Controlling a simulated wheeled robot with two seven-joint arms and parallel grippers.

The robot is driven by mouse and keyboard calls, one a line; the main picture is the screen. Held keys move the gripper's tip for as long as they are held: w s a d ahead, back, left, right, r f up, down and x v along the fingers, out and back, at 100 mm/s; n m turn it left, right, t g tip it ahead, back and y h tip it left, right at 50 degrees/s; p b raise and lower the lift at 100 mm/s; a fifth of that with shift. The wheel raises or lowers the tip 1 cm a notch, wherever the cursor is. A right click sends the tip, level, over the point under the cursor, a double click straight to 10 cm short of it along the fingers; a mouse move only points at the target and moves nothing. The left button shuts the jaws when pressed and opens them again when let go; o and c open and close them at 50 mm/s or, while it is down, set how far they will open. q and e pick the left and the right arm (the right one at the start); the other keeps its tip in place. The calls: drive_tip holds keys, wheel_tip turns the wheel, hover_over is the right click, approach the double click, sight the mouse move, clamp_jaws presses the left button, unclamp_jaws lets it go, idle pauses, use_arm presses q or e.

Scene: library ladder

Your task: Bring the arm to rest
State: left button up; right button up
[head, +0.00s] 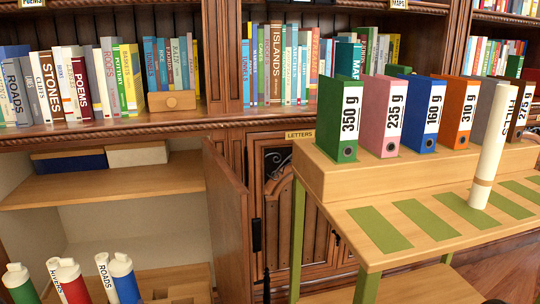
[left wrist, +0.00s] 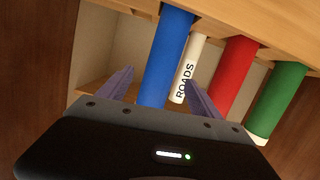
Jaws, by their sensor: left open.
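My left gripper (left wrist: 159,76) shows only in the left wrist view, with its two purple fingers spread apart. A blue tube (left wrist: 166,58) and a white part lettered ROADS (left wrist: 189,68) appear beyond and between the fingers. I cannot tell how far they are from the fingertips. Nothing is visibly clamped. In the head view, the blue tube (head: 124,280) with its white cap stands at the lower left, beside a red tube (head: 72,283) and a green tube (head: 20,288). Neither gripper shows in the head view.
An open cabinet door (head: 226,215) juts out beside the lower shelf (head: 110,185). A wooden cart (head: 375,195) at the right holds upright colored binders and a white HILLS tube (head: 491,145). Bookshelves (head: 120,128) run across the back.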

use_arm(q)
drive_tip(key=s+d+f+g+h, duration=0.3)
drive_tip(key=s+d+f+g, duration=0.15)
drive_tip(key=d+f, duration=0.4)
drive_tip(key=s+d+f+g+h, duration=0.25)
drive_tip(key=s+d+f, duration=0.25)
drive_tip(key=d+f, duration=0.35)
drive_tip(key=s+d+f+m+g+h+p, duration=0.1)
drive_tip(key=s+d+f+g+h, duration=0.15)
drive_tip(key=s+d, duration=0.65)
drive_tip(key=s+d+f+m+g+h+p, duration=0.15)
drive_tip(key=s+d+g, duration=0.25)
drive_tip(key=s+d, duration=0.5)
drive_tip(key=d+r+p, duration=0.1)
drive_tip(key=r+p, duration=1.7)
drive_tip(key=r, duration=0.1)
drive_tip(key=d+r+p, duration=0.2)
drive_tip(key=r+p, duration=1.7)
drive_tip(key=shift+s+d+p, duration=0.25)
drive_tip(key=shift+s+p, duration=0.05)
drive_tip(key=shift+s, duration=0.05)
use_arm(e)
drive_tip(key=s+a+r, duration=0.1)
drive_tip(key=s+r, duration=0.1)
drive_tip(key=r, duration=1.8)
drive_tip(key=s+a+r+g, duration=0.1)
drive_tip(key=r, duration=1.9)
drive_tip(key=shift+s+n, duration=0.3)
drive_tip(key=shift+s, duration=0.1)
